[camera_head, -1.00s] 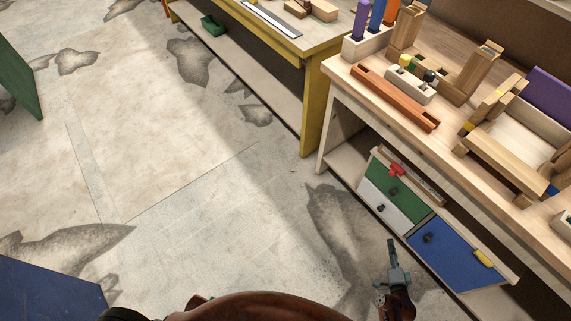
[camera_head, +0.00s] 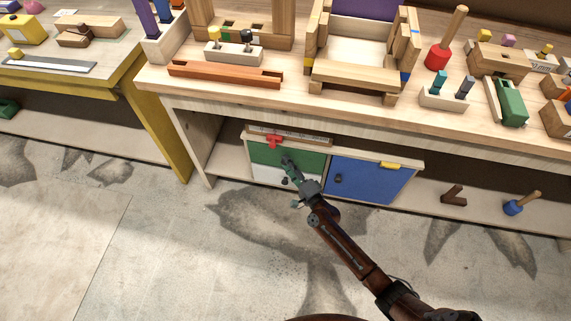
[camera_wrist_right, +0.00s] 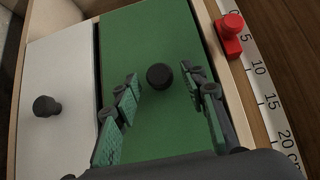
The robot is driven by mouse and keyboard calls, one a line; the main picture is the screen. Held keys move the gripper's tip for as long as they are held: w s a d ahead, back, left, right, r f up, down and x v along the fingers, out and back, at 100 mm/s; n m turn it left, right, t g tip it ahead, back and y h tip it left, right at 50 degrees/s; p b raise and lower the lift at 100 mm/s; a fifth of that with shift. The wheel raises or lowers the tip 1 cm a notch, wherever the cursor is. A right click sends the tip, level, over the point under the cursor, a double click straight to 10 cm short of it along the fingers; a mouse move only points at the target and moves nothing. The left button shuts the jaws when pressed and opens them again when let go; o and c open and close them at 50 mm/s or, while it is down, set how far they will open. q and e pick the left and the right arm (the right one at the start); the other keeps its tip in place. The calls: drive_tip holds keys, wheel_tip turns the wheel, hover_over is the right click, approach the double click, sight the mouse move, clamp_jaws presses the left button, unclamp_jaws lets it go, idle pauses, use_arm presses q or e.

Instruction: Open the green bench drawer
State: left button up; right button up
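The green bench drawer (camera_head: 311,163) is in a small cabinet under the wooden workbench and looks closed. Its round black knob (camera_wrist_right: 159,77) shows in the right wrist view, between and just beyond my right gripper's fingers. My right gripper (camera_head: 291,164) is in front of the green drawer, and in the right wrist view (camera_wrist_right: 160,103) its two fingers are spread apart with nothing between the pads. In the head view the gripper covers the knob. I cannot tell whether a finger touches it. My left gripper is not in view.
A white drawer (camera_wrist_right: 48,75) with a black knob (camera_wrist_right: 47,106) sits under the green one, and a blue door (camera_head: 368,183) is to the right. A red piece (camera_wrist_right: 231,26) and a ruler (camera_wrist_right: 262,85) lie on top. The workbench top (camera_head: 300,98) overhangs the cabinet.

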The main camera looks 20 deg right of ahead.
drive_tip(key=shift+w+a, duration=0.1)
drive_tip(key=shift+w, duration=0.2)
drive_tip(key=shift+c, duration=0.6)
clamp_jaws()
